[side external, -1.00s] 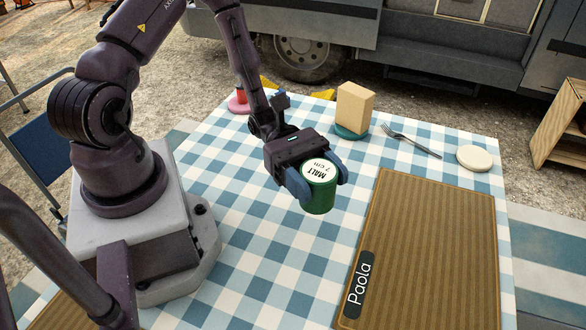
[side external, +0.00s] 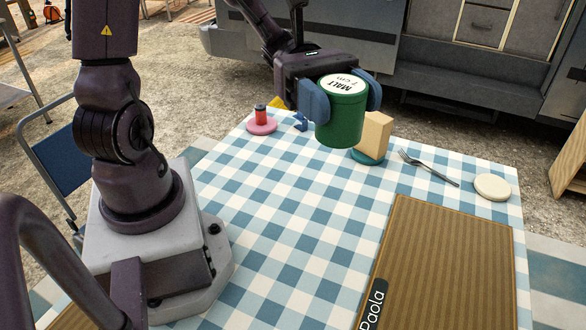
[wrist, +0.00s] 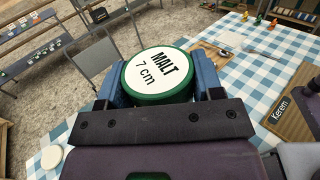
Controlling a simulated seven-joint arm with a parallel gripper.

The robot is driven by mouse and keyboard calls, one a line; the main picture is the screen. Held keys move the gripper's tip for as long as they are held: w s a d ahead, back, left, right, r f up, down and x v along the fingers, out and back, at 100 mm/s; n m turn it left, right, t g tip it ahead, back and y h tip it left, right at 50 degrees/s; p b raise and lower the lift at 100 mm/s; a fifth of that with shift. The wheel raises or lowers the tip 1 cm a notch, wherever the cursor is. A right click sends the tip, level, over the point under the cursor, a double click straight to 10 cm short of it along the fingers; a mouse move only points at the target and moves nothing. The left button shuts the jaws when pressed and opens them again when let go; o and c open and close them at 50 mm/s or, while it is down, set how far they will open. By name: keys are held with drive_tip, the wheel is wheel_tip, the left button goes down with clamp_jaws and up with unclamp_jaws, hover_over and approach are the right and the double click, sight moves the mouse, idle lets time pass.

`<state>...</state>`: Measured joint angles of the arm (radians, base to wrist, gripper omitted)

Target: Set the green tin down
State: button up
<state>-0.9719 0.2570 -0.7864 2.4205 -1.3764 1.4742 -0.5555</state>
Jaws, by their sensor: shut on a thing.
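The green tin (side external: 341,119) has a white lid marked "MALT 7 cm". My gripper (side external: 341,99) is shut on it, with blue fingers on both sides. The tin is held upright or nearly so, high above the checked tablecloth (side external: 285,210). In the side view it partly covers the tan block behind it. In the wrist view the lid of the green tin (wrist: 158,74) faces the camera between the two fingers, and the tin's underside is hidden.
A tan block (side external: 376,133) stands on a teal disc (side external: 369,157). A red item (side external: 261,112) stands on a pink disc (side external: 261,127). A fork (side external: 430,168) and a cream disc (side external: 492,187) lie at right, near a brown mat (side external: 445,260) labelled "Paola". The cloth's middle is clear.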

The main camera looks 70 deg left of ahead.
drive_tip(key=s+f+m+g+y, duration=0.3)
drive_tip(key=s+f+m+g, duration=0.2)
drive_tip(key=s+m+g, duration=0.45)
drive_tip(key=s+a+f+m+g+y, duration=0.1)
drive_tip(key=s+a+m+g+y, duration=0.2)
drive_tip(key=a+m+g+y, duration=0.5)
drive_tip(key=s+a+f+m+g+y, duration=0.15)
drive_tip(key=s+a+m+y, duration=0.35)
drive_tip(key=y, duration=0.6)
drive_tip(key=w+a+r+m+t+y, duration=0.8)
drive_tip(key=w+a+m+t+y, duration=0.25)
drive_tip(key=t+y, duration=0.2)
wheel_tip(320, 180, down, 18)
drive_tip(key=shift+g+y, duration=0.35)
drive_tip(key=w+a+f, duration=0.2)
drive_tip(key=w+f, duration=0.1)
drive_tip(key=w+a+f, duration=0.2)
drive_tip(key=w, duration=0.2)
drive_tip(key=w+a+f, duration=0.2)
drive_tip(key=w+f, duration=0.1)
drive_tip(key=w, duration=0.1)
drive_tip(key=shift+a+f, duration=0.1)
drive_tip(key=shift+f, duration=0.2)
drive_tip(key=shift+w+a+f, duration=0.2)
drive_tip(key=shift+w+f, duration=0.15)
drive_tip(key=shift+f, duration=0.15)
drive_tip(key=shift+w+f, duration=0.2)
drive_tip(key=shift+f, duration=1.5)
